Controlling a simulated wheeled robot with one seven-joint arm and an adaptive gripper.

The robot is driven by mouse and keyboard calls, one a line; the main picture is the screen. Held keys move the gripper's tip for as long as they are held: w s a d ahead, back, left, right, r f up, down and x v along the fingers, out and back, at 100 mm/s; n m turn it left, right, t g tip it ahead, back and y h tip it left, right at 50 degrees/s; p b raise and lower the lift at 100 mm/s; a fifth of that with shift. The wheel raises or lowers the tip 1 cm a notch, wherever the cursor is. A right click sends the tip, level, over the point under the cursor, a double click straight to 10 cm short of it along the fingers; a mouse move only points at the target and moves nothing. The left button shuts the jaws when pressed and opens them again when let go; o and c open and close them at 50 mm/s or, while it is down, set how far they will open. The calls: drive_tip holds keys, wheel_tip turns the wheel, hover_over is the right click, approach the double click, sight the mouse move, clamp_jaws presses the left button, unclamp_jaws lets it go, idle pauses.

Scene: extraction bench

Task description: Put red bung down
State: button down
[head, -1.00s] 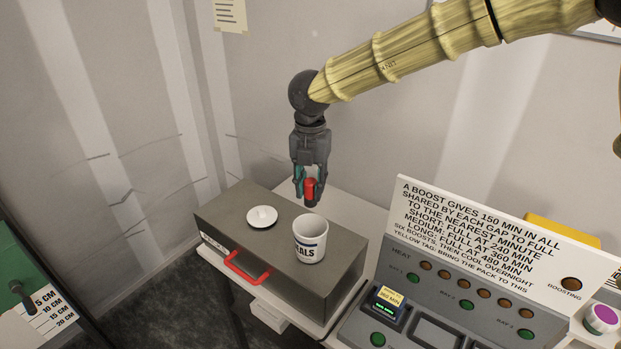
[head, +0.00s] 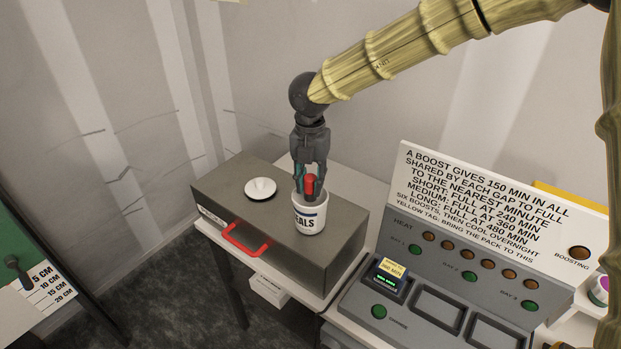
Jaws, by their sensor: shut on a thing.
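The red bung (head: 309,184) is a small red cylinder between the fingers of my gripper (head: 309,190). My gripper is shut on it, pointing down at the mouth of a white mug (head: 312,222) with dark lettering ending in "EALS". The bung's top shows above the mug's rim. Its lower end and my fingertips are hidden, and I cannot tell whether the bung touches the inside of the mug. The mug stands on top of a grey box (head: 228,196).
A white lid (head: 261,188) with a knob lies on the box, left of the mug. The box has a red handle (head: 246,245) on its front. A charging console (head: 455,275) with a tall printed sign (head: 492,205) stands to the right.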

sight(311, 177)
drive_tip(key=shift+f, duration=0.35)
drive_tip(key=c, duration=1.1)
unclamp_jaws()
drive_tip(key=shift+r, duration=0.15)
wheel_tip(311, 177, up, 4)
drive_tip(key=p, duration=0.3)
drive_tip(key=shift+r, duration=0.2)
drive_tip(key=shift+r+p, duration=0.7)
drive_tip(key=shift+r, duration=0.5)
